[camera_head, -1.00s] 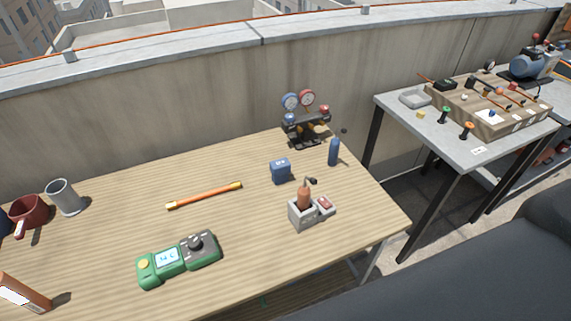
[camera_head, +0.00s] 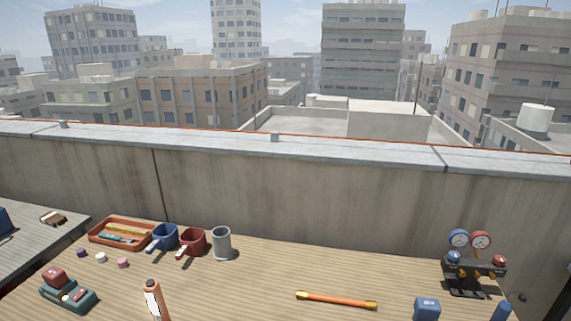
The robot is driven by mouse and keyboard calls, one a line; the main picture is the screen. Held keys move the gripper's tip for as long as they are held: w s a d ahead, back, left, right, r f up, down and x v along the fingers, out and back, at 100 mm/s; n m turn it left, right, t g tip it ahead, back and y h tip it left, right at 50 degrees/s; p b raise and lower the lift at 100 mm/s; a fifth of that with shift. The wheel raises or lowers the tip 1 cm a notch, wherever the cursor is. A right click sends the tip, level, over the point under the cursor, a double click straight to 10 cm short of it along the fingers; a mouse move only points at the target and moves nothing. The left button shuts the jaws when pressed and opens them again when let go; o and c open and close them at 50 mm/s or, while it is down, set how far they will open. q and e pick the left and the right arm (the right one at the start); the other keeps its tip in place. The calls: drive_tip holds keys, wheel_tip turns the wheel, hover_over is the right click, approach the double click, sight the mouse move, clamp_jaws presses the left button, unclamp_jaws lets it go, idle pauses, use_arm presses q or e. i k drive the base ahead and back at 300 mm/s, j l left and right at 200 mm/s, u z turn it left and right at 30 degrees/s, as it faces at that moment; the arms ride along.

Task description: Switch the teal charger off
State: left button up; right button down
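A teal charger (camera_head: 68,297) stands at the lower left of the wooden table, near its left edge. A dark red block sits in its back part, and a smaller reddish switch (camera_head: 80,295) shows on its right side. The switch is too small to tell which way it is set. Neither of my grippers is in view.
Three small caps (camera_head: 101,258) lie behind the charger, near an orange tray (camera_head: 122,234). An orange-and-white bottle (camera_head: 156,300) is nearest. A concrete parapet (camera_head: 330,190) runs behind.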

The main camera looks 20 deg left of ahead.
sight(80, 294)
drive_tip(key=u, duration=0.45)
drive_tip(key=l+u, duration=0.1)
drive_tip(key=u, duration=1.15)
drive_tip(key=k+u, duration=0.1)
drive_tip(key=u, duration=0.35)
drive_tip(key=i+j+z, duration=0.1)
drive_tip(key=i+j, duration=0.3)
drive_tip(key=i+j+z, duration=0.1)
drive_tip(key=i+j, duration=0.65)
drive_tip(key=j, duration=0.25)
drive_tip(key=i+j+z, duration=0.15)
drive_tip(key=i+j, duration=0.25)
drive_tip(key=j, duration=0.1)
